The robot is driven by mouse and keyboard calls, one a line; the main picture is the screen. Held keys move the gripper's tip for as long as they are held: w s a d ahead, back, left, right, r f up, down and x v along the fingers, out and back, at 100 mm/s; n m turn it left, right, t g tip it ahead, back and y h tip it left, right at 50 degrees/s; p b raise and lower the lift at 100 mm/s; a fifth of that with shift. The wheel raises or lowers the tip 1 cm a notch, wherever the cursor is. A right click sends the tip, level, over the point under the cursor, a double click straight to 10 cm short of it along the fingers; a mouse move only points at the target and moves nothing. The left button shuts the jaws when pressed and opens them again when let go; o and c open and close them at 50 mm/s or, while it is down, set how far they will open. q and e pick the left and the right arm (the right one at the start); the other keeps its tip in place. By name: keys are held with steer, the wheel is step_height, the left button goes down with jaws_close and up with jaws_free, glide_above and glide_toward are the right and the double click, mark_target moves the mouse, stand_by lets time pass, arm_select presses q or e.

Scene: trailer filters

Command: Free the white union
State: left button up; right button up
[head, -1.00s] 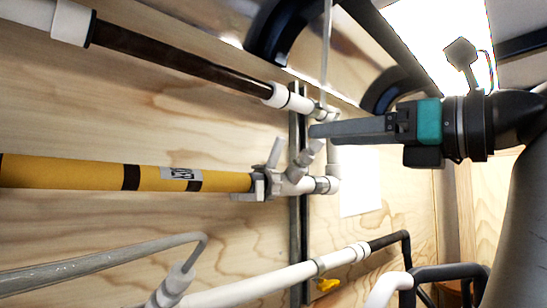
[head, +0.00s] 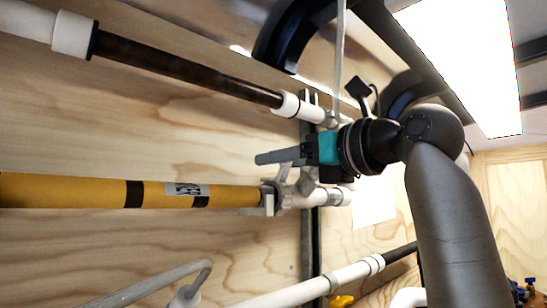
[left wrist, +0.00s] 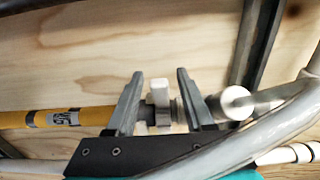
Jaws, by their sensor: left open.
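A white-grey fitting (head: 268,197), which I take to be the white union, sits at the right end of the yellow filter tube (head: 90,191) in the head view. A grey valve body and white pipe run on to its right. My left gripper (head: 258,159) is open, pointing left just above this fitting in the picture. In the left wrist view the fingers (left wrist: 160,73) are spread, with a white upright part (left wrist: 160,92) of the fitting seen between them. I cannot tell how deep it lies; no contact shows. My right gripper is not in view.
A dark filter tube (head: 190,68) with white end fittings runs above. A vertical metal strut (head: 311,250) stands behind the fittings. A white pipe (head: 290,294) and a grey pipe (head: 150,283) run below. A thin light hose (head: 340,50) hangs from above.

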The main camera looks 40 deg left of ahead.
arm_select(q)
steer(key=shift+w+a, duration=0.1)
steer(key=shift+a, duration=0.95)
jaws_close()
stand_by(0.7)
